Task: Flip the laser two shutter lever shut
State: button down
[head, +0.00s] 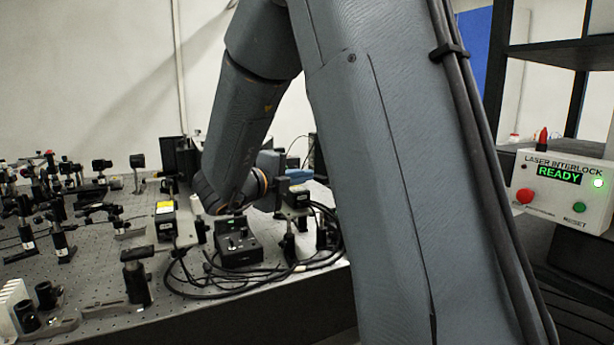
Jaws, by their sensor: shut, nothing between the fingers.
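No lever marked as the laser two shutter can be made out; labels on the bench are too small to read. A small black box with knobs or switches on top (238,245) sits on the bench near its front edge, below my wrist. My arm reaches down over the bench to a wrist (207,190) behind the black box. My gripper's fingers are hidden behind my arm, so their distance to any lever cannot be seen.
Black cables (200,284) loop around the black box. Several optical mounts (60,215) crowd the left of the perforated bench (100,262). A laser interlock panel (562,187) at right reads READY, with a green light lit. My arm blocks the middle.

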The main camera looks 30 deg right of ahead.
jog(key=v, duration=0.5)
jog(key=shift+s+a+f+b, duration=0.2)
jog(key=shift+a+b, duration=0.15)
jog(key=shift+a, duration=0.05)
jog(key=shift+d, duration=0.1)
